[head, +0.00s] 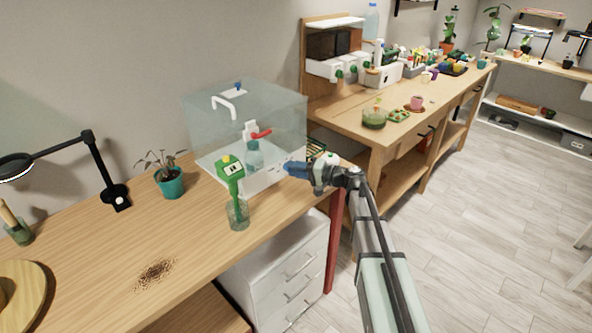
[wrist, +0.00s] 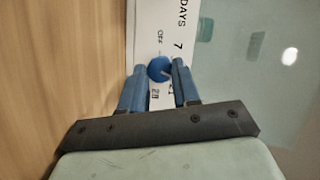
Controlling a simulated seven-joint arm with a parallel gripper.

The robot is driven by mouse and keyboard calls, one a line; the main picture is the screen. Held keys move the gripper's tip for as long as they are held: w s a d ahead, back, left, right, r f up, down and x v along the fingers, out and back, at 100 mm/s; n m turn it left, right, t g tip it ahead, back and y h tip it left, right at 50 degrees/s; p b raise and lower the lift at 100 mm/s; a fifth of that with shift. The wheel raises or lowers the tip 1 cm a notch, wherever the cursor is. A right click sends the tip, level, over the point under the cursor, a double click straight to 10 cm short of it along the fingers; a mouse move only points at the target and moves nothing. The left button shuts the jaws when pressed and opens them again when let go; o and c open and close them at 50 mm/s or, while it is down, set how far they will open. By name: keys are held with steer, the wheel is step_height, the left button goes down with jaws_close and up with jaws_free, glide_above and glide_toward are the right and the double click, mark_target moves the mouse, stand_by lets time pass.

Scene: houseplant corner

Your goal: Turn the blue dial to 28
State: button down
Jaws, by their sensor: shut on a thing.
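The blue dial (wrist: 159,69) sits on a white panel (wrist: 147,20) in the wrist view. My gripper (wrist: 160,80) has one blue finger on each side of it and is shut on it. The panel carries the marks DAYS, OFF, 7 and 28; another mark beside 28 is partly covered by the right finger. A pale pointer line shows on the dial's right half, slanting towards the right finger; the exact mark it meets is unclear. In the head view my gripper (head: 288,168) is at the front right of the clear box's white base (head: 262,181), hiding the dial.
The clear box (head: 215,125) stands on the wooden table (head: 100,255). A potted plant (head: 169,180) and a black lamp (head: 90,150) are further left. The table's front is mostly clear.

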steer(key=c, duration=0.8)
jaws_free()
steer(key=v, duration=1.4)
steer(key=shift+f, duration=0.1)
steer(key=shift+a, duration=0.1)
